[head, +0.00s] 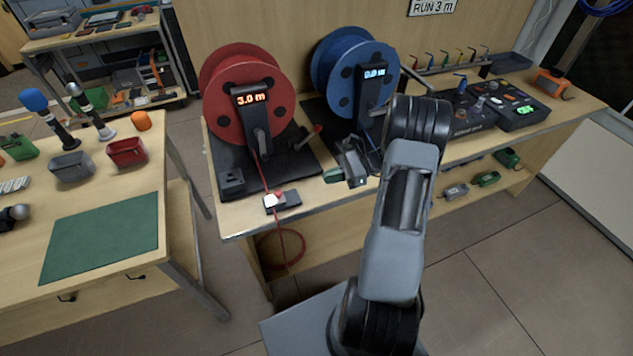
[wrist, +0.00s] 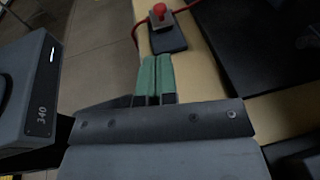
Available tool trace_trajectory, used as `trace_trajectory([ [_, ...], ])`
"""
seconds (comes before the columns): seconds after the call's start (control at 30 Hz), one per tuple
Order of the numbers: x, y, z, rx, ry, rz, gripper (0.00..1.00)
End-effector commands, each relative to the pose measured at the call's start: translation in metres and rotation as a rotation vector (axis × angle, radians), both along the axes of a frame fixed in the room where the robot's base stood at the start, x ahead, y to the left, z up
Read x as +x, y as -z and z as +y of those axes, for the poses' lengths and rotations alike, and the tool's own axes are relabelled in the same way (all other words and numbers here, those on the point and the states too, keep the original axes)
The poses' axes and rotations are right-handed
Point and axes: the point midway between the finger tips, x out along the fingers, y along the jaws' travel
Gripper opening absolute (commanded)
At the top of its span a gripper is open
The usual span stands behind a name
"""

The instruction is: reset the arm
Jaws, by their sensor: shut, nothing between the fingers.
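My gripper (head: 334,176) is raised over the front edge of the bench, to the right of the red cable. Its green-tipped fingers are shut with nothing between them. They also show in the wrist view (wrist: 153,80), side by side. The arm reaches up from my base, folded at the elbow in front of the blue reel (head: 340,75).
A red reel (head: 232,100) reading 3.0 m stands left on the bench (head: 240,220). A table with a green mat (head: 100,240) stands left.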

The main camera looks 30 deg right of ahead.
Motion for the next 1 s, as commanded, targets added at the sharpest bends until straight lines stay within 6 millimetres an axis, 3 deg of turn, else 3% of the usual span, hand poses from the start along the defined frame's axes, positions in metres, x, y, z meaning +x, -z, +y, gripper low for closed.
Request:
trace_trajectory([
  [0.4,-0.002,0.003,-0.013,-0.041,-0.005,-0.034,0.0],
  [0.53,-0.024,0.032,-0.009,-0.17,-0.082,-0.038,0.0],
  [0.6,-0.043,0.036,-0.005,-0.286,-0.169,-0.065,0.0],
  [0.77,-0.071,0.022,0.012,-0.551,-0.423,-0.184,0.0],
  [1.0,-0.103,-0.027,0.039,-0.96,-0.872,-0.487,0.0],
])
